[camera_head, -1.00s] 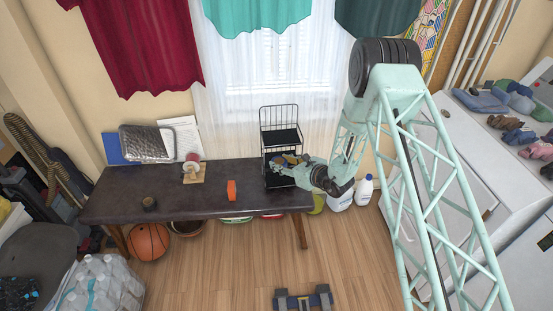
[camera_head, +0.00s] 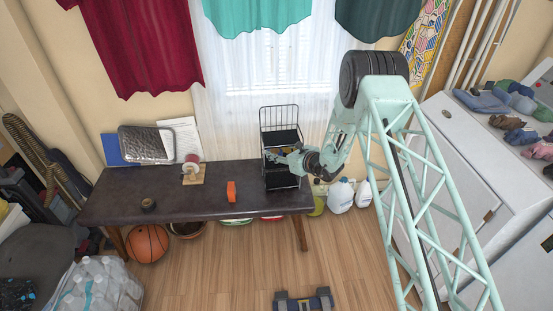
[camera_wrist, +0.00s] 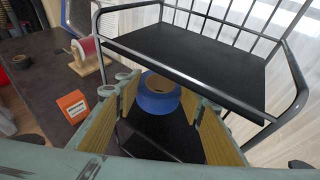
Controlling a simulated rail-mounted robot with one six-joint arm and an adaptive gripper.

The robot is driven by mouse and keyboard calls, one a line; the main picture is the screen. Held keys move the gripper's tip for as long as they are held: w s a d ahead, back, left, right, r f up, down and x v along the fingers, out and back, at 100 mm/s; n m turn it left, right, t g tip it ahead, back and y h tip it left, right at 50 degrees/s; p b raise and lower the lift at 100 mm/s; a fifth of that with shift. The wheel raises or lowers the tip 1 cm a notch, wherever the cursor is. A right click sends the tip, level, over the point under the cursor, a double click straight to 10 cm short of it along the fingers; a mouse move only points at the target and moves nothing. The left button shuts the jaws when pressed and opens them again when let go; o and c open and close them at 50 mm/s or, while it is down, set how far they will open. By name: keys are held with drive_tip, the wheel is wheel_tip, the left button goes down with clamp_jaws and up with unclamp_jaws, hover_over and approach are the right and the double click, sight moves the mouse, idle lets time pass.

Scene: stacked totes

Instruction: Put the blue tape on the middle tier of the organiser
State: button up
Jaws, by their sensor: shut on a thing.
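The black wire organiser (camera_head: 281,185) stands on the right end of the dark bench, and its tiers are flat black shelves. My gripper (camera_head: 274,156) reaches into it from the right, below the top shelf. In the wrist view the blue tape (camera_wrist: 160,102) is a roll held between the pads of my gripper (camera_wrist: 162,108). The top shelf (camera_wrist: 190,55) is above and beyond it, and a lower black shelf (camera_wrist: 160,130) is beneath it. I cannot tell whether the tape touches that shelf.
An orange box (camera_head: 231,191), a dark tape roll (camera_head: 149,204) and a red spool on a wooden stand (camera_head: 192,170) are on the bench (camera_head: 120,190). The organiser's wire frame (camera_wrist: 290,85) is close to my gripper. White jugs (camera_head: 341,196) stand on the floor at right.

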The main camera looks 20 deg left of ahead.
sight(276, 164)
drive_tip(key=shift+f, duration=0.15)
drive_tip(key=shift+f+b, duration=0.5)
drive_tip(key=shift+f, duration=1.1)
drive_tip(key=shift+f, duration=0.2)
drive_tip(key=o, duration=0.7)
drive_tip(key=shift+r, duration=0.2)
drive_tip(key=shift+d+r, duration=0.1)
drive_tip(key=shift+d, duration=0.05)
drive_tip(key=p+v, duration=0.2)
drive_tip(key=v, duration=0.9)
drive_tip(key=shift+s+d+r, duration=0.1)
drive_tip(key=shift+s+d, duration=0.05)
drive_tip(key=shift+d, duration=0.15)
